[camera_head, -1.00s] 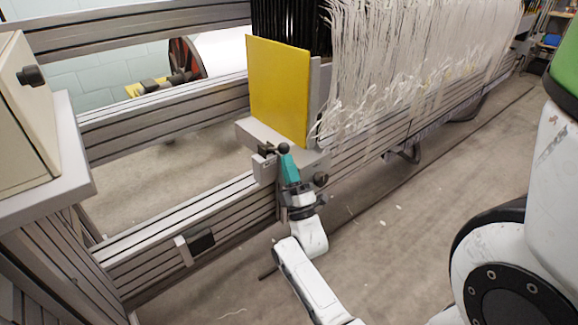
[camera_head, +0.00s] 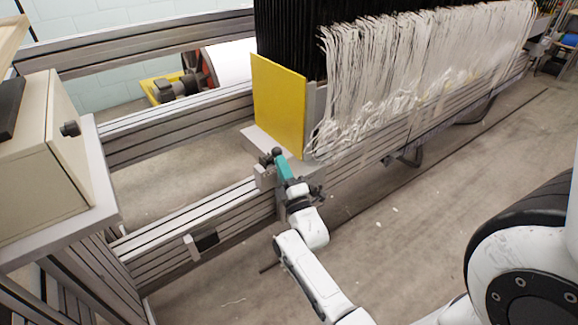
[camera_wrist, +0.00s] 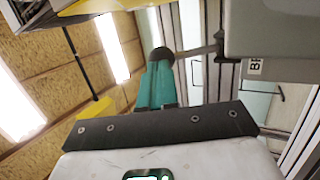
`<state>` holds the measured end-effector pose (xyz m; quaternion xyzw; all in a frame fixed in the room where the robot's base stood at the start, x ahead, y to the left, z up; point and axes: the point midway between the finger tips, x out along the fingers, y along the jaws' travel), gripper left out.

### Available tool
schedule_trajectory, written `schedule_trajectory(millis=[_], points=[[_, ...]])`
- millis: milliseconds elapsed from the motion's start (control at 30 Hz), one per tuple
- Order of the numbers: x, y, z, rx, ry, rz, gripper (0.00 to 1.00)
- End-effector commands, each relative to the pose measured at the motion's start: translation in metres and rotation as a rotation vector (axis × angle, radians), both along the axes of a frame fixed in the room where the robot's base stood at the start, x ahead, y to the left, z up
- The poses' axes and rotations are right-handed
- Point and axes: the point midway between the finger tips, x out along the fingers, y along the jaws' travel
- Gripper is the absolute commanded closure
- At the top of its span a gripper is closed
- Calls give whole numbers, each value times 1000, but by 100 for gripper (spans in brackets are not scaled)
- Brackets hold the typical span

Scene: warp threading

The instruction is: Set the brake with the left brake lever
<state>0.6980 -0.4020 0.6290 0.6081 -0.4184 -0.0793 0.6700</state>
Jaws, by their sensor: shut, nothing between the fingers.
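The left brake lever shows in the wrist view as a dark round knob (camera_wrist: 161,60) on a thin grey rod. The rod runs right to a grey housing (camera_wrist: 285,30) with a partly cut-off label starting "BR". In the head view the small dark knob (camera_head: 277,152) is at the left end of the loom, below the yellow panel. My gripper (camera_head: 281,161) has teal fingers, shut and empty. Their tips (camera_wrist: 159,72) are right at the knob, which overlaps them in the wrist view. I cannot tell whether they touch.
The yellow panel (camera_head: 278,105) stands just above my gripper, beside hanging white threads (camera_head: 400,85). Metal rails (camera_head: 190,210) run along the loom. A beige box (camera_head: 45,150) on a grey shelf is at the left. The floor (camera_head: 420,230) at right is mostly clear.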

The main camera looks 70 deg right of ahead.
Motion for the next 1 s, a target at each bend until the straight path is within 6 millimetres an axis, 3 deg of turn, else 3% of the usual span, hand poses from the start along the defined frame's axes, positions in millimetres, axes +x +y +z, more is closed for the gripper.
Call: schedule_trajectory(millis=[33, 400, 1000], points=[[2, 0, 15, 15, 24, 2, 100], [15, -8, 35, 129, 209, 1, 100], [36, -19, 49, 275, 447, 3, 100]])
